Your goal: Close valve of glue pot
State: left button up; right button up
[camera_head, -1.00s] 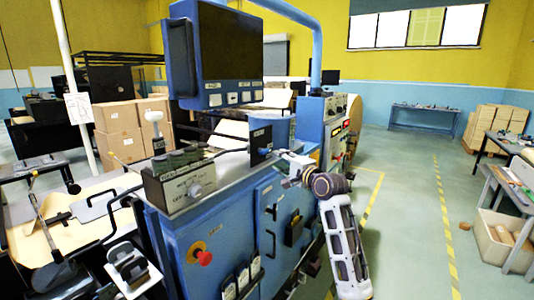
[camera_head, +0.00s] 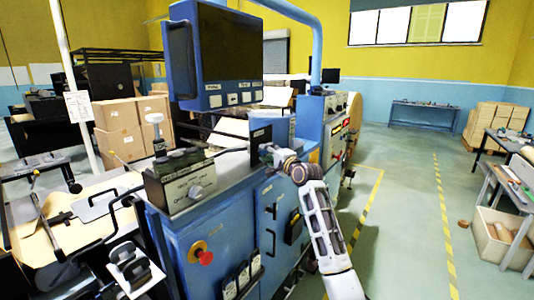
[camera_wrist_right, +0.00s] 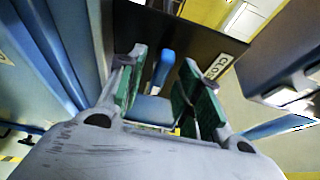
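A blue lever handle (camera_wrist_right: 163,68), seen in the right wrist view, stands in front of a dark plate with a white label (camera_wrist_right: 219,67), only partly readable. My right gripper (camera_wrist_right: 160,85) has its green-padded fingers apart on either side of the lever, with gaps visible; firm contact cannot be seen. In the head view my right gripper (camera_head: 268,152) is beside the black plate (camera_head: 260,138) on top of the blue machine, and the lever is not distinguishable there. A blue pot-like housing (camera_head: 284,130) stands just behind the plate. My left gripper is not in view.
The blue machine cabinet (camera_head: 228,232) fills the middle, with a grey control box (camera_head: 188,186) and a large monitor (camera_head: 228,55) above. A red stop button (camera_head: 205,257) is on its front. Open floor (camera_head: 405,210) lies to the right.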

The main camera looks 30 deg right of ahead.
jog(key=shift+w, duration=0.3)
jog(key=shift+c, duration=0.4)
grip_shut()
